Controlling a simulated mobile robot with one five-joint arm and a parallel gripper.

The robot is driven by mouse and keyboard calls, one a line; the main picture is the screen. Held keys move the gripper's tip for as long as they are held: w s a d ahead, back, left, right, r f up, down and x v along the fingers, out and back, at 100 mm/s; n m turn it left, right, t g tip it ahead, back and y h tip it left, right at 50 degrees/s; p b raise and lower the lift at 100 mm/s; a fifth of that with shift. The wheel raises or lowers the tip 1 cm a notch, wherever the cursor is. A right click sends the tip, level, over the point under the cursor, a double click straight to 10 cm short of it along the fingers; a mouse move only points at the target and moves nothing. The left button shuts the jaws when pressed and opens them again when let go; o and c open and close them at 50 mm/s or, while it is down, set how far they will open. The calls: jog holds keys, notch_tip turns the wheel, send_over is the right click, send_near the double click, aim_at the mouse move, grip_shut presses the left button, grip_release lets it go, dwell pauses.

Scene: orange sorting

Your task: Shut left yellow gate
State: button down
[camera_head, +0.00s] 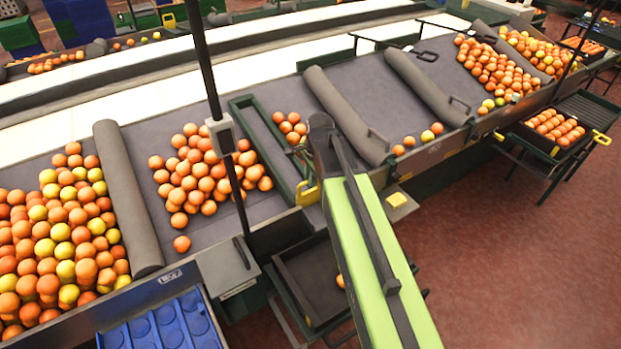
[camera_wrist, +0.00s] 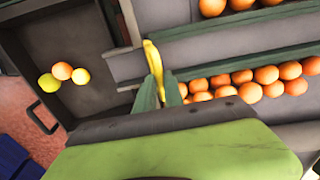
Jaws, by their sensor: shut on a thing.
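The left yellow gate (camera_wrist: 153,58) shows in the wrist view as a narrow upright yellow piece between my fingertips. My gripper (camera_wrist: 159,92) is shut on it, with one green finger on each side. In the head view a yellow gate part (camera_head: 307,192) stands at the belt's front edge, just left of my green arm. My arm hides the gripper itself there. How far the gate stands open or shut is not clear from either view.
A dark tray (camera_head: 297,265) sits below the belt edge; in the wrist view it (camera_wrist: 85,25) holds a few fruits. Green rails (camera_wrist: 245,60) run beside rows of oranges (camera_wrist: 262,76).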

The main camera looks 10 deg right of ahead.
jog(key=c, duration=1.5)
grip_release()
jog(key=shift+f, duration=0.1)
jog(key=shift+o, duration=0.2)
jog(key=p+v, duration=1.7)
jog(key=shift+r, duration=0.25)
jog(key=s+a+f+n+g+b, duration=0.1)
jog(key=s+f+n+g+b, duration=0.1)
jog(key=s+f+n+b, duration=0.8)
notch_tip(320, 180, down, 4)
jog(key=n+b, duration=0.2)
jog(key=n, duration=0.2)
jog(key=shift+s+a+r+h+b, duration=0.2)
jog(key=shift+a+r+h+b, duration=0.05)
jog(key=shift+a+h+b, duration=0.15)
